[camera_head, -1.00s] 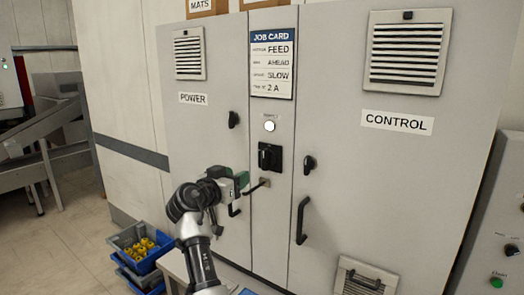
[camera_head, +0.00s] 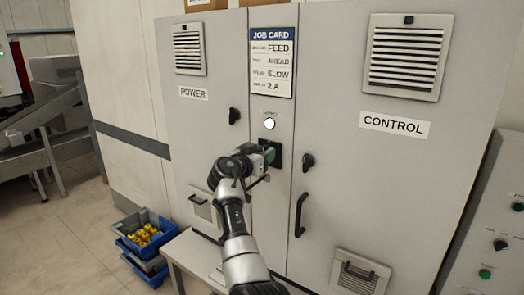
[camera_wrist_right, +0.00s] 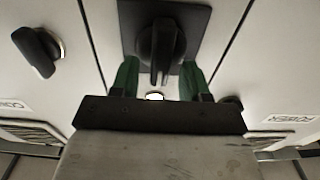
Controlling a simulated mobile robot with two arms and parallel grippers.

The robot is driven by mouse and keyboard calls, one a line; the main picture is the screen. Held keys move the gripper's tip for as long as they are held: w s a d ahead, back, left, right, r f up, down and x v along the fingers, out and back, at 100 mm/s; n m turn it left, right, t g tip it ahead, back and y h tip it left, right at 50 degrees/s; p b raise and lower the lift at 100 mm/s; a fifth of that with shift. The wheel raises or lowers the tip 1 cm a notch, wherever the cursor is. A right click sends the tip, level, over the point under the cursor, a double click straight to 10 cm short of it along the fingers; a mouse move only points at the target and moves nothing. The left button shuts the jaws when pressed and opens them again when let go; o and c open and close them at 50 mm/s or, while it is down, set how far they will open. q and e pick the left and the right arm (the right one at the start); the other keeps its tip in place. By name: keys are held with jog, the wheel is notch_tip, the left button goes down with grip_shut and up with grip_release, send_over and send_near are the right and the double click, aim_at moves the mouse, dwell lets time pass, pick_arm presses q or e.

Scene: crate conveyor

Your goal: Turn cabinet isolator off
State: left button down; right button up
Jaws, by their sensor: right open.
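The cabinet isolator is a black rotary handle on a square black plate (camera_head: 279,159) in the middle panel of the grey cabinet, below a white lamp (camera_head: 269,123). My right gripper (camera_head: 268,154) is in front of it and hides most of it in the head view. In the right wrist view, which looks upside down, the isolator handle (camera_wrist_right: 160,50) runs roughly upright, along the door seams. The open green fingers of my right gripper (camera_wrist_right: 158,78) are on either side of its line; contact cannot be told. My left gripper is out of view.
Door latches (camera_head: 234,116) and (camera_head: 308,162) and a pull handle (camera_head: 301,214) stick out near the isolator. A job card (camera_head: 272,62) hangs above. A low bench (camera_head: 188,252) stands in front, with blue crates (camera_head: 128,246) at left.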

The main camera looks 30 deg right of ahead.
grip_shut()
dwell(0.3)
jog(key=n, duration=0.5)
jog(key=w+n+b, duration=0.1)
jog(key=n, duration=0.4)
jog(key=f+n+b, duration=0.1)
jog(key=n, duration=0.4)
jog(key=shift+w+a, duration=0.2)
jog(key=shift+a, duration=0.1)
jog(key=shift+f+n+p, duration=0.25)
jog(key=shift+n+p, duration=0.2)
jog(key=shift+n, duration=0.95)
jog(key=shift+f, duration=0.1)
